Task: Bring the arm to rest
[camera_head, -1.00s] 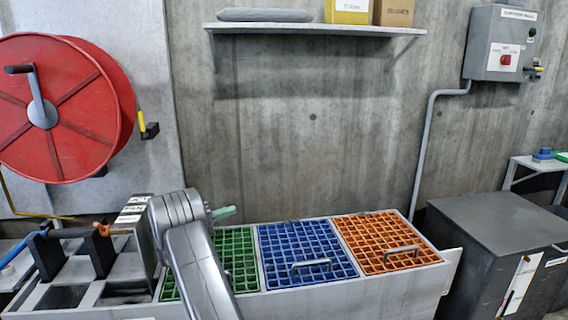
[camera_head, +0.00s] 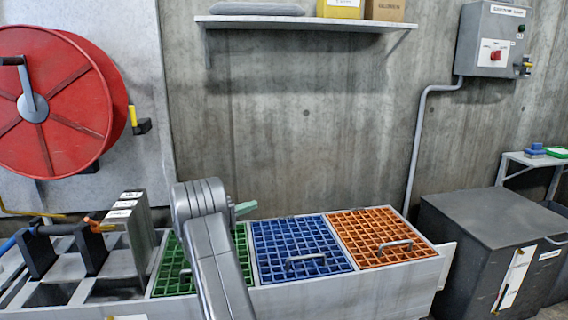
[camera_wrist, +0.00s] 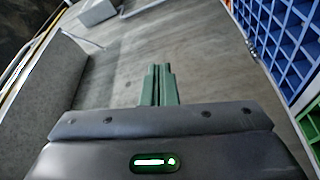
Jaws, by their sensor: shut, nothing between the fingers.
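My gripper (camera_wrist: 158,84) shows in the wrist view with its two green fingers pressed together and nothing between them. In the head view its green fingertips (camera_head: 244,208) stick out to the right from behind my grey arm, above the green grid (camera_head: 242,258). My arm rises from the bottom of the head view in front of the bench of coloured grids. The arm hides part of the green grid. The fingers touch nothing that I can see.
A blue grid (camera_head: 298,250) and an orange grid (camera_head: 378,236) with handles lie right of the green one. A dark cabinet (camera_head: 478,222) stands at the right. A red wheel (camera_head: 62,120), a shelf (camera_head: 300,22) and a control box (camera_head: 494,42) are on the wall.

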